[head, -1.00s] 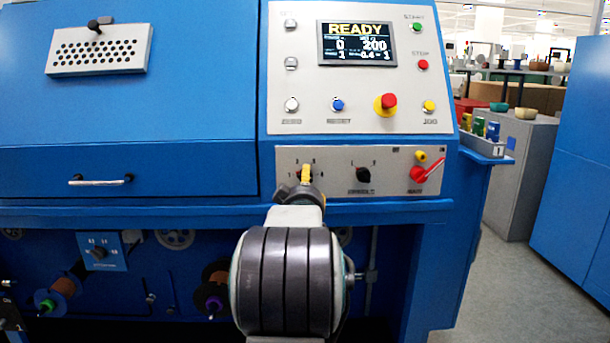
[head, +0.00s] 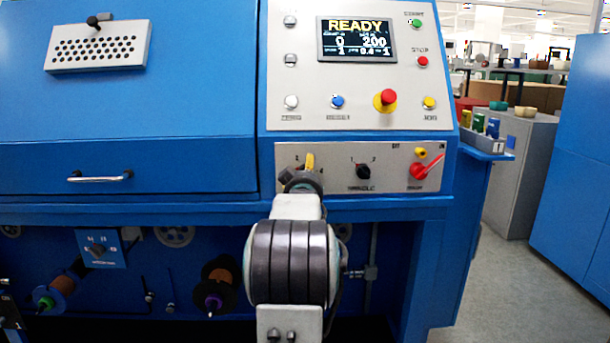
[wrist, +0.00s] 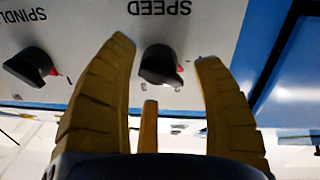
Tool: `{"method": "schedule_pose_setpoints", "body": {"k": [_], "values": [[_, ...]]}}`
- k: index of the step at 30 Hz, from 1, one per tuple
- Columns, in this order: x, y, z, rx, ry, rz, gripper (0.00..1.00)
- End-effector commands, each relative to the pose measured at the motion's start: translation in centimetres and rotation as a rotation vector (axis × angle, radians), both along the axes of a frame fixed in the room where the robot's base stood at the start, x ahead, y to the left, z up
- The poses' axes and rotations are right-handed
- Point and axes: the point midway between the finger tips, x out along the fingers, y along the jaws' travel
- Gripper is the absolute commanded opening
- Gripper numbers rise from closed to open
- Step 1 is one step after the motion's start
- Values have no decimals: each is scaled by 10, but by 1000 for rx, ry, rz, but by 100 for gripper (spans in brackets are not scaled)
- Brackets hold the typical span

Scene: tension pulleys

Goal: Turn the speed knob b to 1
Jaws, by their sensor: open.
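The speed knob (wrist: 158,66) is a black knob with a red mark, under the upside-down word SPEED in the wrist view. My gripper (wrist: 165,55) is open, with a tan ribbed finger on either side of the knob. The knob appears between the fingertips, with a visible gap on each side; I cannot tell how deep it sits between them. In the head view my gripper (head: 308,164) is in front of the left part of the lower control panel and hides the speed knob.
The spindle knob (head: 363,172) is to the right on the same panel, and also shows in the wrist view (wrist: 30,67). Further right are a red switch (head: 420,171) and a small yellow knob (head: 421,153). A blue ledge (head: 200,213) runs below. The display (head: 357,40) reads READY.

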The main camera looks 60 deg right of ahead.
Motion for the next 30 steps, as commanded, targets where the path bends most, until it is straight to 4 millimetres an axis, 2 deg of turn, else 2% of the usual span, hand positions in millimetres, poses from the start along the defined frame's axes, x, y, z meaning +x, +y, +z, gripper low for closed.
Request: {"method": "schedule_pose_setpoints", "body": {"k": [6, 17, 18, 30], "values": [[5, -10, 0, 0, 0, 0, 61], [6, -12, 0, 0, 1, 0, 61], [6, -12, 0, 0, 1, 0, 64], [6, -12, 0, 0, 1, 0, 28]]}}
